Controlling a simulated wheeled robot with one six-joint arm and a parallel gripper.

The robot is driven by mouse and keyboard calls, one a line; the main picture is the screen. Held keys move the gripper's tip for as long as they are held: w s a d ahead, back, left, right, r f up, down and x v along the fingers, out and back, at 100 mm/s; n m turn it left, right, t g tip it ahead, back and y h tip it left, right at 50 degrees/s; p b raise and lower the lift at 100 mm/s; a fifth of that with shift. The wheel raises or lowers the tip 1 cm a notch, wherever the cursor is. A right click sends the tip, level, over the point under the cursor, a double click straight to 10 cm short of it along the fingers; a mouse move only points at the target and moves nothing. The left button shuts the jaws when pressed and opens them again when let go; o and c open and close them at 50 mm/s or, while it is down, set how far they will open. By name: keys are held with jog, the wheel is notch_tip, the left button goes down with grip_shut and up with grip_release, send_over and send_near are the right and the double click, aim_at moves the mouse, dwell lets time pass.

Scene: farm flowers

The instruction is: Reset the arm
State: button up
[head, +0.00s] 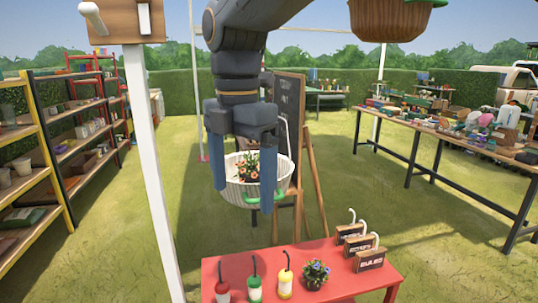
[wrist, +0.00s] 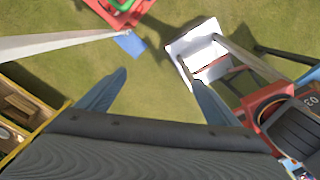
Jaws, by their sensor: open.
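My gripper (head: 243,195) hangs down from my arm in the upper middle of the head view. Its two blue-grey fingers are spread apart. In the wrist view my gripper (wrist: 160,78) shows grass between the fingers and holds nothing. In the head view a white basket with pink flowers (head: 280,172) shows behind and between the fingers, which partly hide it.
A white post (head: 152,170) stands left of my arm. Shelves (head: 45,150) line the left; a cluttered long table (head: 440,125) stands right.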

jog(key=s+d+f+m+t+b, duration=0.1)
jog(key=s+d+f+m+b, duration=0.1)
jog(key=d+f+m, duration=2.2)
jog(key=s+f+m, duration=0.1)
jog(key=m, duration=0.2)
jog(key=shift+d+f+m, duration=0.2)
jog(key=shift+f+m, duration=0.15)
jog(key=shift+m, duration=0.05)
